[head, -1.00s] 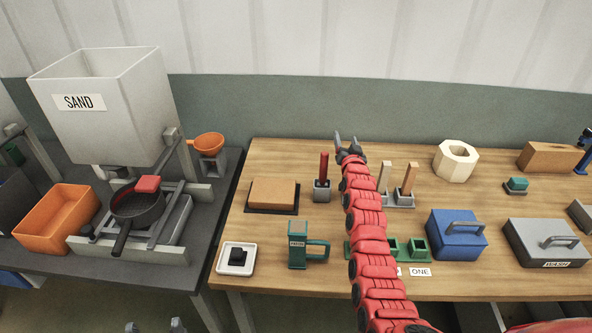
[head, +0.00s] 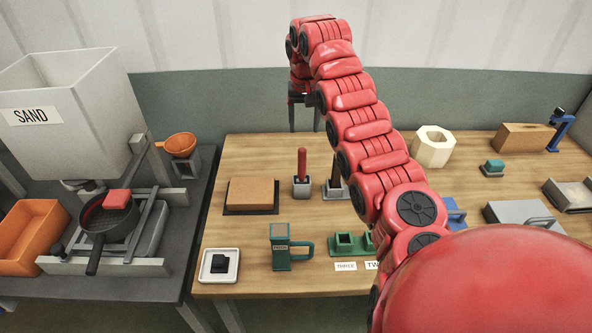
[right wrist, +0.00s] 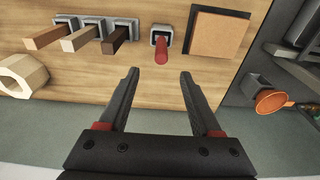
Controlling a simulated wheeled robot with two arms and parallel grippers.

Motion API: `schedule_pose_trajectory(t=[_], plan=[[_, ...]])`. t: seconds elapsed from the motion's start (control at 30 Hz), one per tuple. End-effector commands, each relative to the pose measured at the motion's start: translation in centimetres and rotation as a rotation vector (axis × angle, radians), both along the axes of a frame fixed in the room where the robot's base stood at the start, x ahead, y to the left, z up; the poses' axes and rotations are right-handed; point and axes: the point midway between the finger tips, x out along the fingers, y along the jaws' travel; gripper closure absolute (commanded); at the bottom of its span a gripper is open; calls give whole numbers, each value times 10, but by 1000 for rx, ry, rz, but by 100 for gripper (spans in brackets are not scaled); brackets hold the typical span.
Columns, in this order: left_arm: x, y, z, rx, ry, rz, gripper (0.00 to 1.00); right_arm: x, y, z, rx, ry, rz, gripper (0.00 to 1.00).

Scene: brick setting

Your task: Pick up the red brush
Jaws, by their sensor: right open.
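The red brush (head: 302,165) stands upright in a small grey holder (head: 302,187) on the wooden table, right of the brown block. In the right wrist view the red brush (right wrist: 161,50) points toward the camera, ahead of and between the fingertips. My right gripper (head: 304,125) hangs fingers down at the back of the table, above and behind the brush. It also shows in the right wrist view (right wrist: 159,75), open and empty, apart from the brush. My left gripper is not in view.
Brown and dark handles (right wrist: 85,38) stand in grey holders beside the brush. A brown block (head: 251,193) lies on its other side. My arm covers the table's middle.

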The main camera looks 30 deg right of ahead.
Motion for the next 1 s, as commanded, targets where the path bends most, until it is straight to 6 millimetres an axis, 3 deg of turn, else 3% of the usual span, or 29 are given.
schedule_pose_trajectory(t=[0.37,0.5,0.83,1.0], plan=[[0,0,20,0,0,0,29,7,-1,-59,5,-3,2,35],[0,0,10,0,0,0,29,11,-3,-78,2,-7,2,35],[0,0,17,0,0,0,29,12,-7,-106,1,-4,-1,35],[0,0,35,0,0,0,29,15,-7,-120,3,1,1,35]])
